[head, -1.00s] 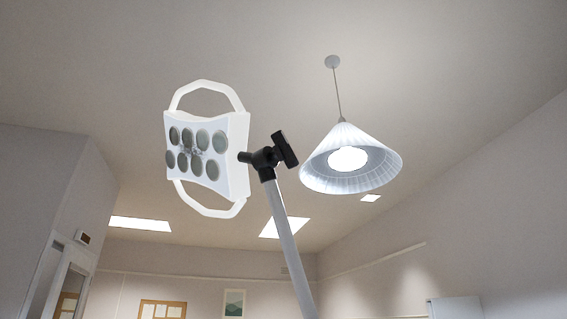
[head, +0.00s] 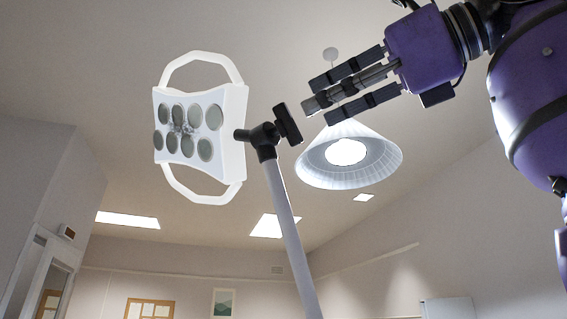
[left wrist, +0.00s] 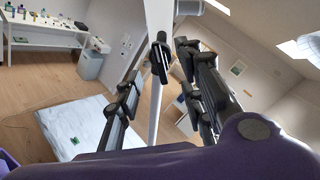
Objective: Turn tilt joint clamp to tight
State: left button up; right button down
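The lamp head (head: 200,135), a white panel with several round lenses and two loop handles, hangs at the upper left. A black tilt joint clamp (head: 265,138) joins it to a grey-white pole (head: 285,225). The clamp's dark bar-shaped handle (head: 288,124) sticks up and to the right. My left gripper (head: 318,100) is to the right of the handle, a little apart from it, open and pointing left. In the left wrist view the dark clamp (left wrist: 160,58) shows between the two separated fingers, ahead of them. My right gripper is not in view.
A cone-shaped pendant lamp (head: 350,160) hangs just below my left gripper. The left wrist view shows a white flat surface (left wrist: 75,122) below, a table with bottles (left wrist: 45,38) and a grey bin (left wrist: 90,65). Space left of the lamp head is clear.

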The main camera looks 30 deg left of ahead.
aim_at(291, 116)
pick_arm(q)
jog(key=a, duration=0.7)
jog(key=shift+w+a, duration=0.25)
jog(key=shift+a, duration=0.05)
grip_shut()
